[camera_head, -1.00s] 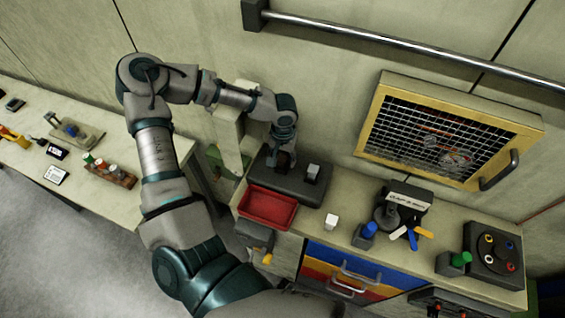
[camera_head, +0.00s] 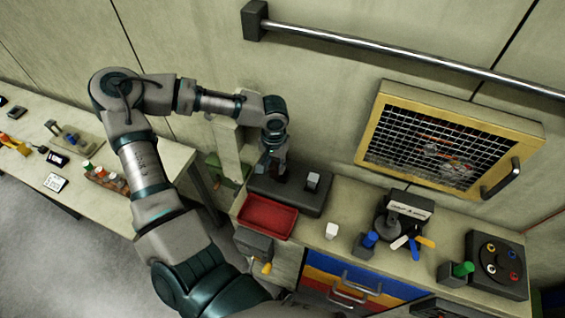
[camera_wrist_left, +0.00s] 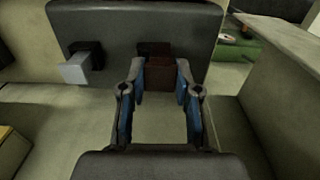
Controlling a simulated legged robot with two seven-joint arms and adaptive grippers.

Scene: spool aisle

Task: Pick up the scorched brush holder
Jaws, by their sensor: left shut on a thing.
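The scorched brush holder (camera_wrist_left: 162,72) is a dark brown block in the left wrist view, between the two fingertips of my left gripper (camera_wrist_left: 160,78). The gripper is shut on it. A dark slot shows just behind the holder in the black block (camera_wrist_left: 120,25); I cannot tell whether the holder is clear of it. In the head view my left gripper (camera_head: 270,165) points down over the left part of the black block (camera_head: 292,190), and its fingers mostly hide the holder. A second, light grey holder (camera_head: 313,181) stands at the block's right side. My right gripper is not in view.
A red tray (camera_head: 267,217) sits in front of the block. A white piece (camera_head: 332,230), a blue-topped item (camera_head: 370,240) and a round fixture (camera_head: 400,218) stand to the right. A caged wall panel (camera_head: 437,147) and a rail (camera_head: 400,50) are behind. A table (camera_head: 160,150) lies left.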

